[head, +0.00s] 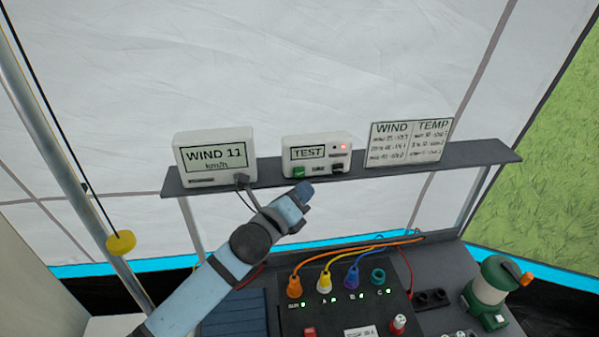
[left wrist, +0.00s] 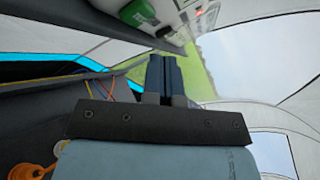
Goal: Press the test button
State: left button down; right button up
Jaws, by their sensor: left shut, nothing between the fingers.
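The white box labelled TEST (head: 317,141) stands on the dark shelf, with a green button (head: 299,172) at its lower left and a lit red light at its upper right. A black part sits at its lower right. In the left wrist view the green button (left wrist: 138,13) shows at the top, above and left of the fingertips. My left gripper (head: 305,188) is shut and empty, with its tips just below the green button in the head view. In the left wrist view its dark fingers (left wrist: 164,62) lie together, apart from the button. My right gripper is not in view.
A WIND 11 display (head: 214,156) with a cable stands left of the box, and a WIND/TEMP card (head: 409,143) stands right. The dark shelf (head: 480,153) carries them. Below are a panel with coloured plugs (head: 352,277) and cables, and a green-white lantern (head: 490,290).

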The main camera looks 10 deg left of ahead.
pick_arm(q)
jog(key=shift+s+d, duration=0.35)
jog(key=shift+s, duration=0.5)
jog(key=shift+s+d, duration=0.35)
jog(key=shift+s, duration=0.45)
